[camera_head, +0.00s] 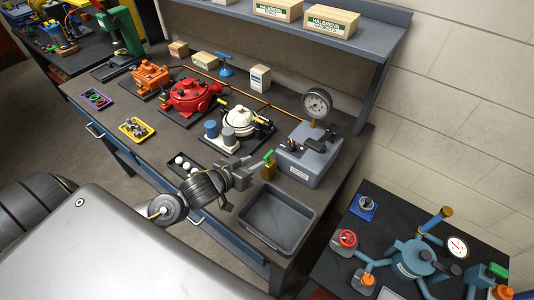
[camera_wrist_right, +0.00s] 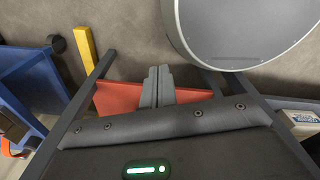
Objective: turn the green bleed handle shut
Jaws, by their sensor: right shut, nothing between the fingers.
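The green bleed handle (camera_head: 268,156) is small and sits on top of a brass valve body (camera_head: 268,172) at the left side of a grey block (camera_head: 312,166) with a round dial gauge (camera_head: 316,103). My left gripper (camera_head: 254,166) comes in from the left, with its grey fingers just left of the handle and valve. I cannot tell whether it touches the handle, or whether its fingers are open or shut. My right gripper (camera_wrist_right: 157,86) shows in the right wrist view, with its two fingers together and empty. It is out of the head view.
An empty grey tray (camera_head: 277,217) stands at the bench's near right corner, below the valve. A white pump (camera_head: 241,122), a red pump (camera_head: 193,93) and an orange motor (camera_head: 151,76) stand farther left. A lower right table (camera_head: 395,205) carries blue piping.

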